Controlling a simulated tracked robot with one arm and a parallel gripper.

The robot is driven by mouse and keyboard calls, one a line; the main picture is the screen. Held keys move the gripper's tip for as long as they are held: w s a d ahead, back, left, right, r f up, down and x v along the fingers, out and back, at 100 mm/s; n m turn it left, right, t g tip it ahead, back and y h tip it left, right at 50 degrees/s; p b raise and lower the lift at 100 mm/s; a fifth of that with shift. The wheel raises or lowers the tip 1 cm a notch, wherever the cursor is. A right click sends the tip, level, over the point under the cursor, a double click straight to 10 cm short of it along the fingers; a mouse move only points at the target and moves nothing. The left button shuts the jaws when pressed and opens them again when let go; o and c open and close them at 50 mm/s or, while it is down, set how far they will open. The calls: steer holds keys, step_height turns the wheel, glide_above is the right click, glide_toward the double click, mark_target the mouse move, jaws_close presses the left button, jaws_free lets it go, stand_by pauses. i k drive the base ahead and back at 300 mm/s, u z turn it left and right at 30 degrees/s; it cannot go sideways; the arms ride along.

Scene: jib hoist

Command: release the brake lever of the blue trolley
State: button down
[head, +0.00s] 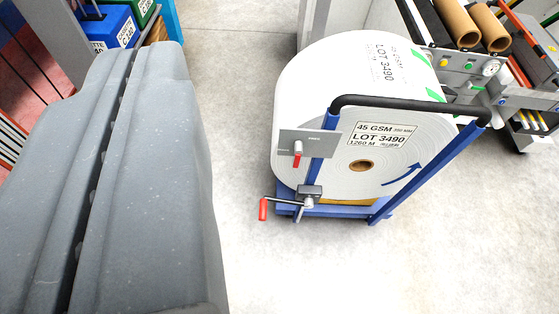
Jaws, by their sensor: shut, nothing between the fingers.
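The blue trolley (327,150) stands right of centre, carrying a large white paper roll (330,85) marked LOT 3490. A grey plate (322,145) is fixed to its left upright. On the plate is a short lever (297,154) with a pale hub and a red tip pointing down; the small print beside it is unreadable. Lower down, a crank (265,208) with a red handle sticks out to the left. I cannot tell for certain which is the brake lever. My gripper (120,62), large and grey at the left, is shut and empty, apart from the trolley.
A machine (480,75) with brown cardboard cores stands behind the roll at the upper right. Blue and green bins (110,27) are at the upper left, partly hidden by my gripper. Bare concrete floor lies between my gripper and the trolley and in front of it.

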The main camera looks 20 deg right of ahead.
mark_target(298, 145)
steer(key=z, duration=0.1)
steer(key=i, duration=0.9)
steer(key=u, duration=0.05)
